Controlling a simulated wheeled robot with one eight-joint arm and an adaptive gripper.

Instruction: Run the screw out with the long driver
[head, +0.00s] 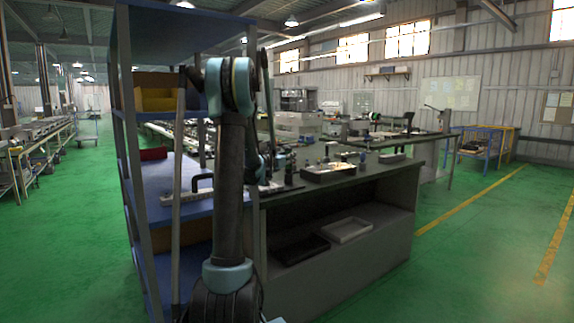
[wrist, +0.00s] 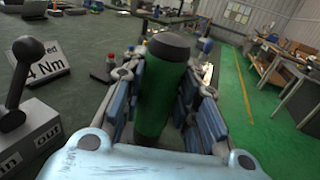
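In the wrist view, a green handle with a dark cap (wrist: 160,85), which looks like the long driver, stands between the blue-padded fingers of my gripper (wrist: 162,100). The pads lie against both sides of the handle, so my gripper looks shut on it. The driver's shaft and tip are hidden. I cannot make out the screw in either view. In the head view my own arm hides most of my gripper.
A lever box (wrist: 25,130) marked "in" and "out" and a sign (wrist: 40,62) reading "4 Nm" stand at left in the wrist view. The dark workbench (head: 345,190) carries a tray (head: 328,171). A blue shelf rack (head: 165,185) stands at its left. Green floor at right is clear.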

